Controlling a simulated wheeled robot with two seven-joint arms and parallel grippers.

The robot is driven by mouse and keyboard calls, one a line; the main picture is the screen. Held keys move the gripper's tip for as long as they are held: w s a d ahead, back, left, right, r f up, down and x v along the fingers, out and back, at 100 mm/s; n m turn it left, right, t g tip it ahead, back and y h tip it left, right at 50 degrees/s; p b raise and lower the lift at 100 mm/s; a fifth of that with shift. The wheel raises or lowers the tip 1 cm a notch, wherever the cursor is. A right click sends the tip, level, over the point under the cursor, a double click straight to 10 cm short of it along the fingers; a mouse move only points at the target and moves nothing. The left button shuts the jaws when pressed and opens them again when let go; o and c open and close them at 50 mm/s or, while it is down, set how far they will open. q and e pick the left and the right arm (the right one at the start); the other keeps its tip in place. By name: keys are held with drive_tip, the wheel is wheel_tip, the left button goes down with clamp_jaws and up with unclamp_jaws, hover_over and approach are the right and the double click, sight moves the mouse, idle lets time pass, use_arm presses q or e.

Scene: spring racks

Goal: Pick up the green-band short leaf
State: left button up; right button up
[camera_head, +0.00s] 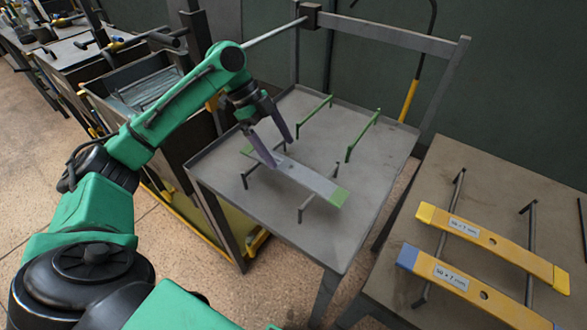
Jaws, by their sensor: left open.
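The green-band short leaf (298,178) is a flat grey bar with green ends. It rests across dark upright supports on the grey metal table (235,205) in the middle of the view. My left gripper (279,152) points down over the leaf's left end, its two fingers apart. One finger covers part of the leaf near that end. I cannot tell whether the fingers touch it. My right gripper is not in view.
Two green-topped rails (363,136) stand empty behind the leaf. A bin (130,92) stands left of the middle table.

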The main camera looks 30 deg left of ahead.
sight(291, 167)
use_arm(q)
drive_tip(key=x, duration=0.3)
drive_tip(key=p+x, duration=0.1)
drive_tip(key=shift+s+d, duration=0.2)
drive_tip(key=shift+s, duration=0.1)
drive_tip(key=shift+w+d+f, duration=0.15)
drive_tip(key=shift+f, duration=0.3)
drive_tip(key=c, duration=1.5)
drive_tip(key=shift+r, duration=0.1)
clamp_jaws()
